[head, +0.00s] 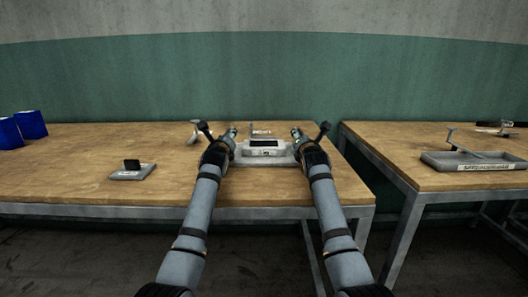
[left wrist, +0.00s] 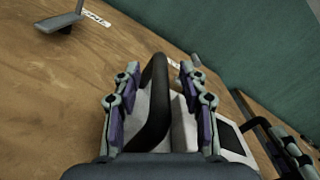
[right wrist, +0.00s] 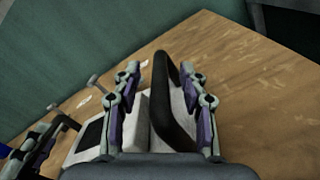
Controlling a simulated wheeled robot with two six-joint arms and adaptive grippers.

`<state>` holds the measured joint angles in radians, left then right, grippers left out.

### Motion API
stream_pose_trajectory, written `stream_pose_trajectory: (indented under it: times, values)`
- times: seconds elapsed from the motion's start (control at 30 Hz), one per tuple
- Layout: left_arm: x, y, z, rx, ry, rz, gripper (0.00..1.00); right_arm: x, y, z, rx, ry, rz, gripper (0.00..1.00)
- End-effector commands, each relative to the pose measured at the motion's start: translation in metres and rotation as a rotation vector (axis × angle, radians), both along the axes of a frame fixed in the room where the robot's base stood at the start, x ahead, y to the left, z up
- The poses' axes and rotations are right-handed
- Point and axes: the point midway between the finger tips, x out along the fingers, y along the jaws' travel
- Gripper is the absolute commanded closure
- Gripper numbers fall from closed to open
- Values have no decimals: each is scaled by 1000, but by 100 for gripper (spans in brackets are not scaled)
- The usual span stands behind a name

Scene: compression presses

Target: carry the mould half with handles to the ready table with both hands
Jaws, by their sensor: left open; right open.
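The mould half (head: 283,160) is a pale grey block with a dark recess on top, resting on the left wooden table (head: 75,180) near its right end. My left gripper (head: 234,132) is at its left side, fingers apart on either side of a black handle, which shows in the left wrist view (left wrist: 157,100). My right gripper (head: 296,133) is at its right side, open around the other black handle, seen in the right wrist view (right wrist: 172,100). Whether the fingers touch the handles is unclear. I cannot tell which table is the ready table.
A right wooden table (head: 400,150) stands across a narrow gap, carrying a grey labelled tray (head: 475,167). A small grey plate with a black block (head: 131,166) lies on the left table. Blue containers (head: 31,124) stand at far left. A small sign stands behind the mould.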

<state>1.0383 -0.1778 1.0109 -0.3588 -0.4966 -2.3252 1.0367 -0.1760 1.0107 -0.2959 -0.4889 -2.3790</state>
Motion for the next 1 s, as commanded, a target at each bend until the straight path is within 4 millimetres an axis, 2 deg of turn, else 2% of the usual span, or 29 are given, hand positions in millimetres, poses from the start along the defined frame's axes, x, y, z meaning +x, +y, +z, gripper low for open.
stream_pose_trajectory:
  times: [0.13, 0.43, 0.73, 1.0]
  values:
    - [6, 0, 0, 1, 0, 0, 57, 6, 0, 0, -1, 0, 0, 57]
    - [7, 0, 0, 0, 0, 0, 58, 7, 0, 0, -1, 0, 0, 58]
    - [7, 0, 0, 0, 0, 0, 99, 7, 0, 0, -1, 0, 0, 99]
    - [7, 0, 0, 0, 0, 0, 100, 7, 0, 0, 0, 1, -1, 100]
